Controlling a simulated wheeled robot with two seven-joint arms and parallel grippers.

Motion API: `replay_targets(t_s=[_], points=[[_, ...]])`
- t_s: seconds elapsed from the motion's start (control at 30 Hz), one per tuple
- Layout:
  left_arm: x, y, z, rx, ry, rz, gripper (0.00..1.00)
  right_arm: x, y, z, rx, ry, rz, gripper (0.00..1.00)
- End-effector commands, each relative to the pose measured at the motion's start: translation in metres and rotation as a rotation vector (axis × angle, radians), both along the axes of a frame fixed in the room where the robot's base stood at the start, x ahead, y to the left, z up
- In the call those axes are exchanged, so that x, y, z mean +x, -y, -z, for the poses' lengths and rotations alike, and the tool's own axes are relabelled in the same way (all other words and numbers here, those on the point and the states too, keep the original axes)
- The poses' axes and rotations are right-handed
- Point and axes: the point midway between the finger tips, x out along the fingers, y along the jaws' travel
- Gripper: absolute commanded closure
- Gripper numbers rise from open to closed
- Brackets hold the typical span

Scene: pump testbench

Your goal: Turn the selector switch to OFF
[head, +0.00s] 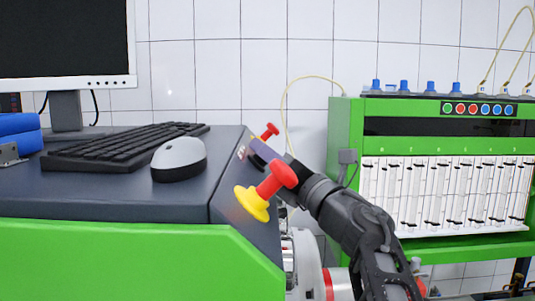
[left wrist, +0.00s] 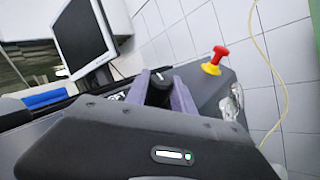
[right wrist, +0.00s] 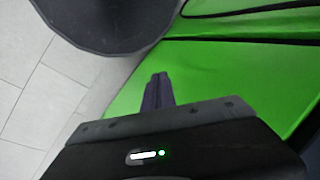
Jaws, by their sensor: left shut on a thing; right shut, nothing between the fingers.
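The selector switch is a black knob (left wrist: 158,86) with a white mark, seen in the left wrist view on the dark sloped panel. My left gripper (left wrist: 160,92) is shut on it, with one purple finger on each side. In the head view my left gripper (head: 262,153) reaches the panel edge from the right, and the knob is hidden there. White lettering beside the knob is only partly readable. My right gripper (right wrist: 158,78) is shut and empty, with its purple fingers together in front of a green surface.
A large red button on a yellow base (head: 252,203) stands close in front of my left gripper. Another red button (head: 268,131) is just behind it. A keyboard (head: 125,147) and mouse (head: 179,160) lie on the console top. A green flowmeter cabinet (head: 345,140) stands to the right.

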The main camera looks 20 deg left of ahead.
Motion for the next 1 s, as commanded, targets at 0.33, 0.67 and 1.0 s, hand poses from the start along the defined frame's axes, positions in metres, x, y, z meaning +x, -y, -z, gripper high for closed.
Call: replay_targets(t_s=[0.33, 0.67, 1.0], points=[[0.002, 0.000, -0.004, 0.045, 0.075, -0.096, 1.00, -0.001, 0.001, -0.013, -0.002, -0.004, 0.001, 1.00], [0.001, 0.000, -0.002, 0.121, 0.248, -0.276, 1.00, -0.004, 0.004, -0.046, -0.012, -0.020, 0.003, 1.00], [0.000, 0.000, 0.000, 0.121, 0.251, -0.276, 0.65, -0.004, 0.005, -0.043, -0.012, -0.021, 0.004, 1.00]])
